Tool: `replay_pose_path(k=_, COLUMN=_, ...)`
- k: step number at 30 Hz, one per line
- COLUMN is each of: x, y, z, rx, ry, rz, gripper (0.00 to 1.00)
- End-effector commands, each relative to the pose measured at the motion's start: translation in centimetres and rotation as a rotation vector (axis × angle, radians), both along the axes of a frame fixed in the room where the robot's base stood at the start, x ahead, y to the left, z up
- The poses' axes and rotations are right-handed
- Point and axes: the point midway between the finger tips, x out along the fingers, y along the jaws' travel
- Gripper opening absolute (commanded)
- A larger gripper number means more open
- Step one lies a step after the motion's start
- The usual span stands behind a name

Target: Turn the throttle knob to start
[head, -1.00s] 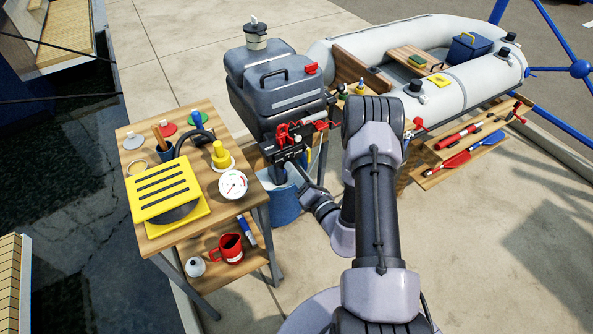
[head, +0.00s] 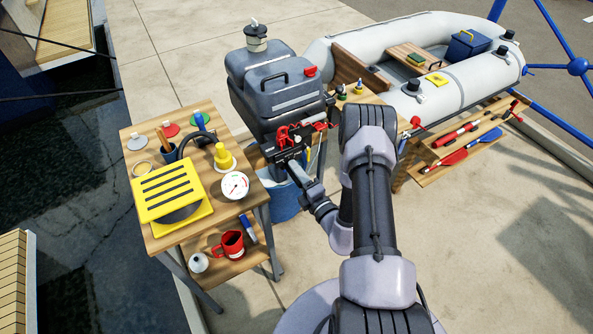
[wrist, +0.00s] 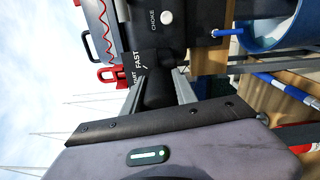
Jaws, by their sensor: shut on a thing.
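The grey outboard motor (head: 283,88) stands upright in the middle of the head view. Its dark control panel (wrist: 180,18) fills the upper part of the wrist view, with the words START, FAST and CHOKE. My gripper (wrist: 158,82) is shut on the black throttle knob (wrist: 157,92), one finger on each side, just below the FAST and START marks. The knob's exact pointer position is hard to read. In the head view my gripper (head: 294,168) is at the motor's panel, and the knob is hidden.
A red clip (wrist: 112,76) and a white choke button (wrist: 166,18) are close to the fingers. A blue bucket (head: 284,200) is below the motor. An inflatable boat (head: 345,52) lies behind right.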

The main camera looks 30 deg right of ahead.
Motion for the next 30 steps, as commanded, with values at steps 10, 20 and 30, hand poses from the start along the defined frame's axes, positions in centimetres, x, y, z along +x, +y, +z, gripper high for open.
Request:
replay_pose_path(k=10, x=0.11, y=-0.07, z=0.14, rx=0.029, ry=-0.003, rz=0.000, gripper=0.00)
replay_pose_path(k=20, x=0.09, y=-0.06, z=0.13, rx=0.028, ry=-0.003, rz=0.000, gripper=0.54)
replay_pose_path(k=30, x=0.01, y=-0.05, z=0.05, rx=0.029, ry=-0.001, rz=0.000, gripper=0.56)
